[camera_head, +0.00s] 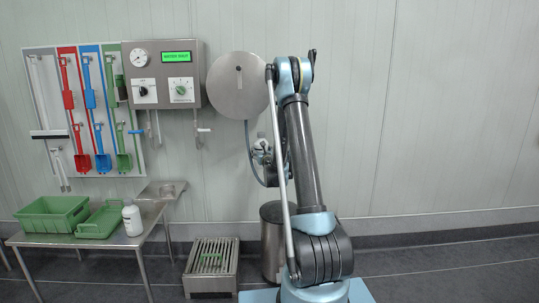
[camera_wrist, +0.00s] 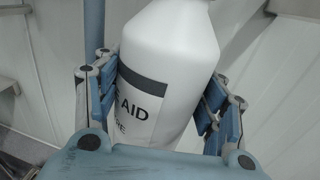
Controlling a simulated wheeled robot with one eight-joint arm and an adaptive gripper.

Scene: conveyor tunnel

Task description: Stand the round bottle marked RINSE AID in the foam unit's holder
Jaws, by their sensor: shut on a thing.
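My gripper (camera_wrist: 160,80) is shut on a white bottle (camera_wrist: 180,45) in the wrist view, with blue finger pads on both sides of its body. In the head view, my gripper end is mostly hidden behind my arm, near the hose reel. The steel control box (camera_head: 163,75) with a green display hangs on the wall. I cannot make out a bottle holder clearly.
A steel table (camera_head: 150,222) at left bears a green crate (camera_head: 52,226), a green tray (camera_head: 98,232) and another white bottle (camera_head: 132,220). A small metal shelf (camera_head: 162,191) adjoins it. A grated steel step (camera_head: 211,270) and bin (camera_head: 272,260) stand on the floor.

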